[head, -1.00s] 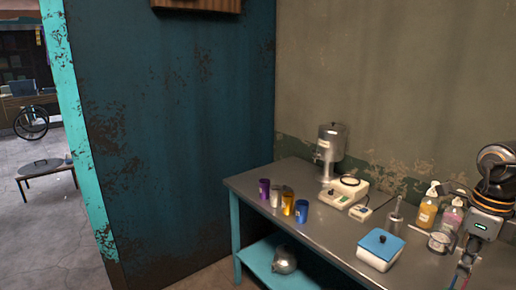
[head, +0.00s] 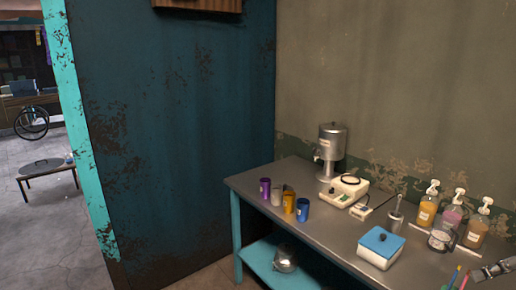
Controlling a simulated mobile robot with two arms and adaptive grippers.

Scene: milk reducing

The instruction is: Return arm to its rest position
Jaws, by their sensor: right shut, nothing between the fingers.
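My right gripper (head: 481,275) shows at the bottom right corner of the head view, beside the right part of the metal table. Its fingers point left and are shut with nothing between them. The rest of that arm is outside the picture. My left gripper is not in view.
The metal table (head: 325,225) holds several coloured cups, a steel dispenser (head: 332,150), a white device (head: 344,190), a blue-lidded box (head: 381,247), a glass jar (head: 440,238) and pump bottles (head: 427,208). Coloured sticks (head: 453,277) are close to the gripper.

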